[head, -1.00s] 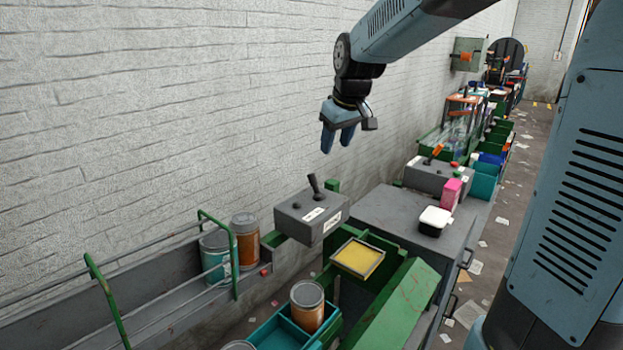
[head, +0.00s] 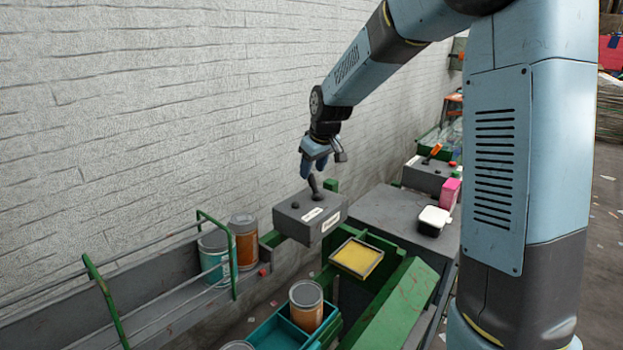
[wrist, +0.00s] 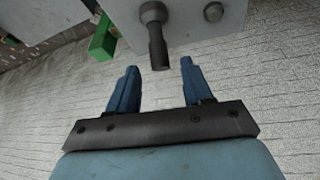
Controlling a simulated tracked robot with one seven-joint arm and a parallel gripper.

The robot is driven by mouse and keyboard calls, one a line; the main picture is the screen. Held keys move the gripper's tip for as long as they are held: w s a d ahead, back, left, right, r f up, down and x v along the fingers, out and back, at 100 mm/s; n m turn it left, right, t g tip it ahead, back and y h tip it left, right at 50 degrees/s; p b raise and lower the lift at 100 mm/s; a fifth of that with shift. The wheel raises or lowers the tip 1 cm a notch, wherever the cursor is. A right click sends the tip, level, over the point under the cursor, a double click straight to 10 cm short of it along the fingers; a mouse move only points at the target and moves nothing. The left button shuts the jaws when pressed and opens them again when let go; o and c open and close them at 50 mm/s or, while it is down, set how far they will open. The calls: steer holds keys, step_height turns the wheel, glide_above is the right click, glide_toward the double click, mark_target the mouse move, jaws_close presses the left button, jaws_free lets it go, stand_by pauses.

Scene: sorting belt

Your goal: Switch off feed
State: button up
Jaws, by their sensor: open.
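A grey control box (head: 311,217) with white labels on it stands beside the wall. A black lever (head: 314,186) sticks up from its top, with small dark knobs near it. My gripper (head: 314,172) is over the box at the lever's top in the head view. In the wrist view my gripper (wrist: 155,75) is open, its two blue fingers apart. The lever (wrist: 156,38) points into the space between the fingertips there, and the fingers do not touch it. The label writing is too small to read.
A second grey box with an orange lever (head: 432,153) stands farther back. A yellow tray (head: 356,258), a pink container (head: 449,193) and a white-lidded tub (head: 434,217) are to the right. Cans (head: 306,306) and a green rail (head: 106,300) lie in front and left.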

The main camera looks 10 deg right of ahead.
mark_target(312, 173)
steer(key=shift+x, duration=2.3)
steer(key=shift+c, duration=0.3)
jaws_close()
